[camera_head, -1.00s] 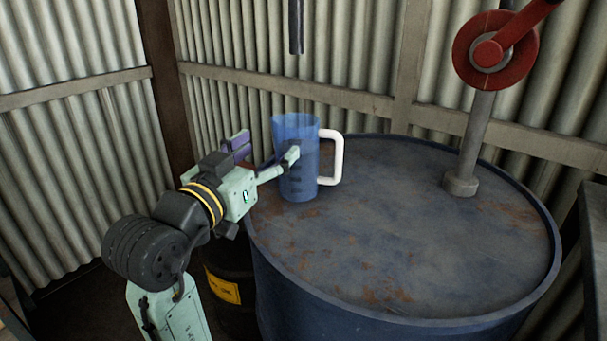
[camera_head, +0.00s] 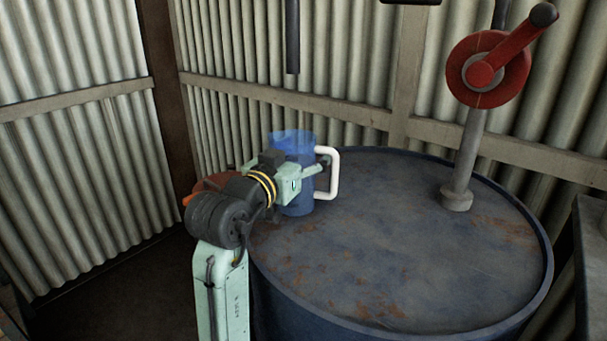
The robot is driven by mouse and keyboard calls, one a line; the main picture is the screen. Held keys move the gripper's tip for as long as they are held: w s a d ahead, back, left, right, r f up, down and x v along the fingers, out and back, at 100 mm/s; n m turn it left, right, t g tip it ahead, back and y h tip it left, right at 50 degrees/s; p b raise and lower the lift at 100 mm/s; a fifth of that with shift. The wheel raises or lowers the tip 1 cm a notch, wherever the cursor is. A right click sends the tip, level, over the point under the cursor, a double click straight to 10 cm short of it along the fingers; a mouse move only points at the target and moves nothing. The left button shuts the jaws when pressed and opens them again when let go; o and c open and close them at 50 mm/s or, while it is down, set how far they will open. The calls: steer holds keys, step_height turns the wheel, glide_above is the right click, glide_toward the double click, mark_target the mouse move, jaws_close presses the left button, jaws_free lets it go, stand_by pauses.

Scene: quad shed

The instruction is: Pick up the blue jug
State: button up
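The blue jug (camera_head: 293,143) is a see-through upright cylinder with a white handle (camera_head: 332,187) on its right. It stands near the left edge of the top of the blue drum (camera_head: 390,250). My gripper (camera_head: 314,169) is in front of the jug and covers its middle. One light green finger reaches right across the jug's side towards the handle. The other finger is hidden, so I cannot tell whether the fingers are closed on the jug. The jug's lower part shows below the gripper.
A red crank wheel on a grey post (camera_head: 461,165) stands at the drum's back right. A dark pipe (camera_head: 292,40) hangs above the jug. Corrugated walls close in behind. A partly hidden red object (camera_head: 213,182) shows behind my arm. The drum's middle is clear.

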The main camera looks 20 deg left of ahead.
steer(key=shift+r, duration=0.1)
steer(key=c, duration=1.6)
